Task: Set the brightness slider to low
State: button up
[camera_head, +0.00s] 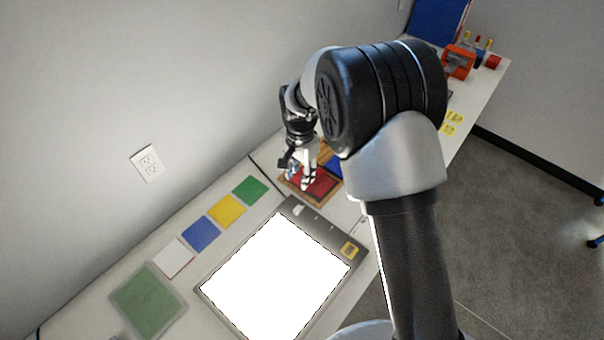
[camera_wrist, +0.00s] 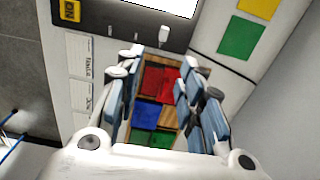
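The light pad (camera_head: 208,291) lies on the table with its bright white panel lit. A dark control strip runs along its far edge in the head view, and along the top of the wrist view (camera_wrist: 120,14). A white slider knob (camera_head: 299,210) sits at the strip's wall-side end; it also shows in the wrist view (camera_wrist: 163,35). Small marks lie along the strip; I cannot read them. A yellow ON square (camera_head: 350,250) is at the other end. My gripper (camera_head: 302,182) is beyond the strip, above a wooden tray. Its fingers are apart and empty (camera_wrist: 163,65).
The wooden tray (camera_wrist: 125,131) holds red, blue and green tiles below my gripper. Coloured cards, including a yellow one (camera_head: 227,210), lie along the wall side. A green tray (camera_head: 148,300) is at the near left. An orange object (camera_head: 459,62) stands at the far end.

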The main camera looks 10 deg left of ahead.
aim_at(298, 208)
jog(key=f, duration=0.6)
jog(key=f+b, duration=0.1)
jog(key=f, duration=0.5)
jog(key=a+f+b, duration=0.1)
jog(key=f, duration=0.6)
jog(key=shift+w, duration=0.25)
grip_shut()
